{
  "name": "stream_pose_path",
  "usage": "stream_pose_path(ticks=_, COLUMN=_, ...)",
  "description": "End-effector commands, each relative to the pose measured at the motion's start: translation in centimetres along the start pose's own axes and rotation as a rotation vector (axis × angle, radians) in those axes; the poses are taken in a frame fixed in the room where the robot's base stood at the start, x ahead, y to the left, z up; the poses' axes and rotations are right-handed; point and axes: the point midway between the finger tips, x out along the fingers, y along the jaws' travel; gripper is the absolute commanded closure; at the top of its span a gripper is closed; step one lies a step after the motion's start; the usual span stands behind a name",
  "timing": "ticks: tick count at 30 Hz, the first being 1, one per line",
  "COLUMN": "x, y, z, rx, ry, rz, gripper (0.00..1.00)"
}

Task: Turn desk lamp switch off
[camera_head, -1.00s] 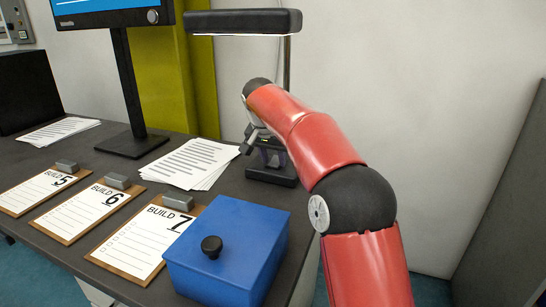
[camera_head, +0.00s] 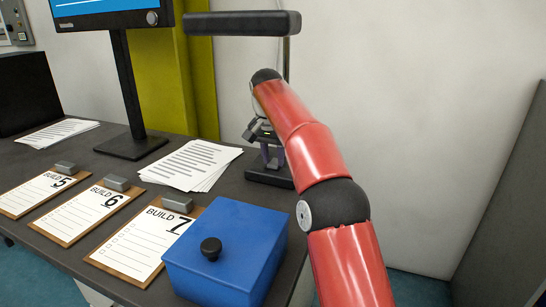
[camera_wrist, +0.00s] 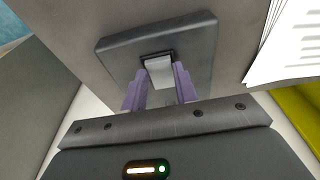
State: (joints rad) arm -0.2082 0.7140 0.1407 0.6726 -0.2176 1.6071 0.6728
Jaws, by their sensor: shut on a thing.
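The desk lamp stands at the back of the desk, with its dark bar-shaped head (camera_head: 242,23) on a thin post. The underside of the lamp head shows no glow. The dark lamp base (camera_head: 262,176) is partly hidden by my arm. In the wrist view, the base (camera_wrist: 120,62) is a dark plate with a pale rocker switch (camera_wrist: 160,72) in a slot. My gripper (camera_head: 270,158) is down at the base. In the wrist view, the purple fingers of my gripper (camera_wrist: 158,88) are on both sides of the switch and shut on it.
A blue box (camera_head: 225,255) with a black knob sits at the desk's front right. Loose papers (camera_head: 192,165), several clipboards (camera_head: 128,245) and a monitor (camera_head: 118,90) stand to the left. A wall is close behind the lamp.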

Motion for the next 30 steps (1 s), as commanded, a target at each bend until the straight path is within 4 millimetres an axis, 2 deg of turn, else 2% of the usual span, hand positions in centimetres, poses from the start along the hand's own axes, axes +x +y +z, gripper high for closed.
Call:
stream_pose_path(ticks=5, x=-0.06, y=-0.03, z=-0.01, rx=-0.001, ry=0.002, rz=-0.002, gripper=0.94)
stream_pose_path(ticks=6, x=-0.06, y=-0.03, z=-0.02, rx=-0.001, ry=0.002, rz=-0.002, gripper=0.66)
stream_pose_path(ticks=10, x=-0.05, y=-0.03, z=0.0, rx=-0.001, ry=0.002, rz=-0.002, gripper=0.49)
stream_pose_path(ticks=22, x=-0.09, y=-0.01, z=0.08, rx=0.0, ry=0.016, rz=0.0, gripper=0.49)
stream_pose_path(ticks=30, x=0.02, y=0.03, z=0.5, rx=0.001, ry=0.116, rz=0.001, gripper=0.49)
